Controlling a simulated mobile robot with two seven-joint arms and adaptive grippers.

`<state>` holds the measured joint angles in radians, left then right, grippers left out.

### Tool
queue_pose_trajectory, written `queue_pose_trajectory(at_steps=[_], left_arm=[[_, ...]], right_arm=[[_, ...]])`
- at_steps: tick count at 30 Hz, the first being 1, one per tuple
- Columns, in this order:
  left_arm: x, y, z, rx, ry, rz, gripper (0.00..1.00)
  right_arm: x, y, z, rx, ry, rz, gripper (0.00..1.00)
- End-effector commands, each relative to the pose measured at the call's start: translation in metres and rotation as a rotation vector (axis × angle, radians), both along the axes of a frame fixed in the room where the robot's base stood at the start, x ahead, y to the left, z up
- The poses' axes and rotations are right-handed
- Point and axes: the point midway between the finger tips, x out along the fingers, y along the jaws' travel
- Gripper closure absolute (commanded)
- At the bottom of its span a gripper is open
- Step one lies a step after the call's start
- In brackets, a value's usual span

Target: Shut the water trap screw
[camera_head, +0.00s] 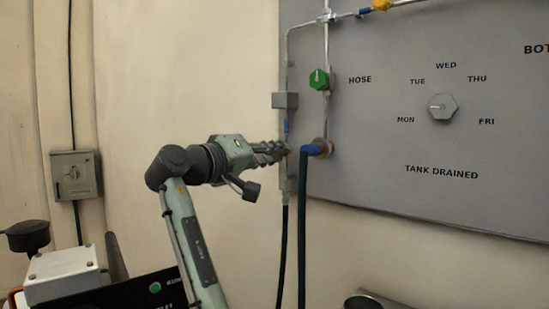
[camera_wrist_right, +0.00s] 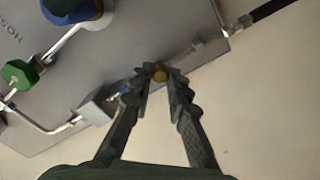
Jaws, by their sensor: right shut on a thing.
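The water trap screw (camera_wrist_right: 160,74) shows in the right wrist view as a small round brass piece between my fingertips. My right gripper (camera_wrist_right: 161,71) is shut on it, with one finger on each side. In the head view my right gripper (camera_head: 284,150) reaches from the left to the thin pipe line at the panel's left edge. The screw is mostly hidden there behind the fingers. How far the screw is turned cannot be told. My left gripper is not in view.
The grey panel (camera_head: 385,160) carries a green knob (camera_head: 319,79), a grey block (camera_head: 285,100) and a hexagonal day dial (camera_head: 442,107). A blue hose fitting (camera_head: 312,150) sits just right of my fingertips, with a dark hose (camera_head: 302,230) hanging down. A switch box (camera_head: 75,175) is on the left wall.

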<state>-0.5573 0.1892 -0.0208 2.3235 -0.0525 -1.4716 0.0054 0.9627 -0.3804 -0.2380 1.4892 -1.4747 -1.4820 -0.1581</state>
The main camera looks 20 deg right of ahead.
Motion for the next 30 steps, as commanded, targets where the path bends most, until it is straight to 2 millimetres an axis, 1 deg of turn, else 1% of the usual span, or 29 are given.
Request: queue_pose_trajectory(at_steps=[1, 16, 17, 21, 22, 30], left_arm=[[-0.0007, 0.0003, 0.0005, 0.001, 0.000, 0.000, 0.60], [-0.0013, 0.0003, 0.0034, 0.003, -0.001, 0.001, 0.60], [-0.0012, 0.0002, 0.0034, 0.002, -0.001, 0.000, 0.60], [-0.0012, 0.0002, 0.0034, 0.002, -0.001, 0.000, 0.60], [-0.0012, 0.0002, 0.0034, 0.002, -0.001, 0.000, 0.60], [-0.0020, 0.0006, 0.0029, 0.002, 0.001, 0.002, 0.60]], right_arm=[[-0.0004, 0.0003, -0.0033, 0.009, -0.002, -0.002, 1.00], [-0.0004, 0.0003, -0.0030, 0.019, -0.015, -0.002, 1.00], [-0.0004, 0.0003, -0.0030, 0.019, -0.015, -0.002, 0.81], [-0.0002, 0.0003, -0.0023, 0.017, -0.016, -0.001, 0.64], [-0.0002, 0.0002, -0.0020, 0.017, -0.017, -0.001, 0.63], [-0.0005, 0.0008, -0.0008, 0.015, -0.018, 0.000, 0.63]])
